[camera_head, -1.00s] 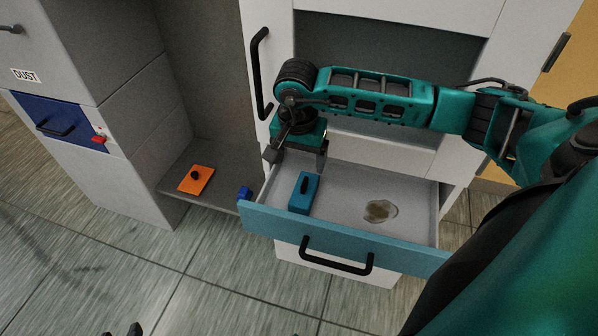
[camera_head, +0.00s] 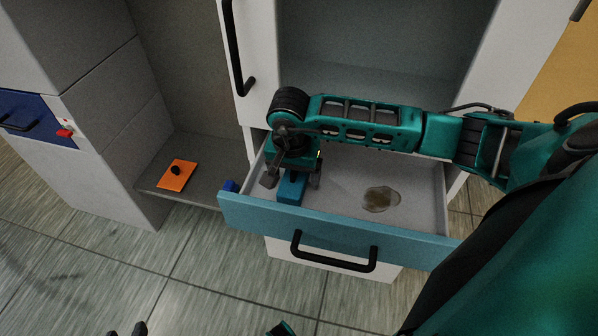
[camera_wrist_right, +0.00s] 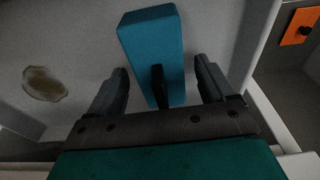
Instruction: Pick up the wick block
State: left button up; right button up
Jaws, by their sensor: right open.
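The wick block, which I take to be the blue block (camera_head: 290,190) with a black knob, sits in the open drawer near its left end. It also shows in the right wrist view (camera_wrist_right: 150,42), with its black knob (camera_wrist_right: 159,85) near the gripper. My right gripper (camera_head: 293,182) is open above the block and partly hides it. In the right wrist view its two fingers (camera_wrist_right: 160,75) stand on either side of the block's knob end, with gaps visible. Dark tips, probably of my left gripper (camera_head: 127,330), just show at the bottom edge.
The blue-fronted drawer (camera_head: 330,228) has a black handle (camera_head: 333,254) and walls around the block. A brownish puddle-like patch (camera_head: 381,199) lies on its floor.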

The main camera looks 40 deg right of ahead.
jog(key=shift+w+f, duration=0.1)
jog(key=shift+f, duration=0.15)
jog(key=c, duration=1.1)
jog(key=shift+r, duration=0.2)
